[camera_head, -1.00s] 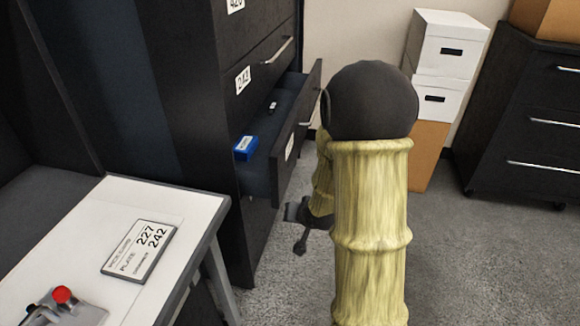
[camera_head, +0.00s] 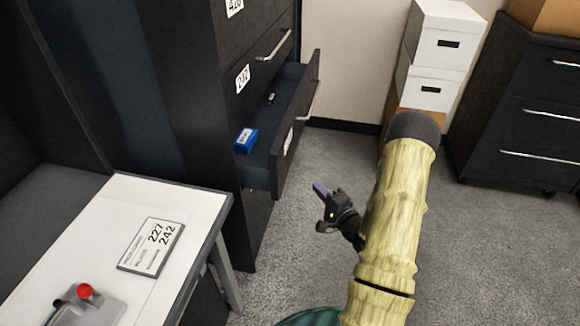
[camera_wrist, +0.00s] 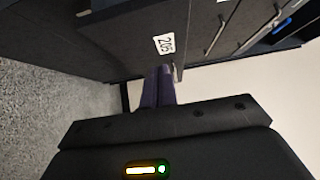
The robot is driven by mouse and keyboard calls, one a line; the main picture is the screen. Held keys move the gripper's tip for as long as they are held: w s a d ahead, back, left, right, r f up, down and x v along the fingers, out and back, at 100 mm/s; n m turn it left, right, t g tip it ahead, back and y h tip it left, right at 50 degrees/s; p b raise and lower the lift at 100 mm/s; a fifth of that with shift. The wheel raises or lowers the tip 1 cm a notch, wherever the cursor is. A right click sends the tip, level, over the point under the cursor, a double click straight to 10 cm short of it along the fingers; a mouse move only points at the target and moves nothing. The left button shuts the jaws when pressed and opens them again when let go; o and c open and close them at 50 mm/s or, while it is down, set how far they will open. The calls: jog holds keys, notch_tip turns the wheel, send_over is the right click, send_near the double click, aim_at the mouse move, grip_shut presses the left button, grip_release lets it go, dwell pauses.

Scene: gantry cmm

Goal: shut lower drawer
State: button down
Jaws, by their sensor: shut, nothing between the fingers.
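The open drawer (camera_head: 283,140) sticks out of the dark cabinet (camera_head: 190,90) in the head view.
A white table (camera_head: 190,205) with a plate sign (camera_head: 150,246) reading 227 and 242 stands at the left. White boxes (camera_head: 440,40) are stacked at the back. Another dark drawer unit (camera_head: 520,110) stands at the right. Grey carpet between is clear.

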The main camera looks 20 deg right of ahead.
jog(key=shift+a, duration=0.1)
jog(key=b, duration=0.1)
send_near(281, 161)
jog(key=w+d, duration=0.3)
jog(key=w+a, duration=0.2)
jog(key=a, duration=0.1)
jog(key=shift+w+a+f, duration=0.1)
jog(key=shift+w+f, duration=0.25)
jog(key=shift+w+a, duration=0.2)
jog(key=shift+a, duration=0.1)
jog(key=shift+a, duration=0.1)
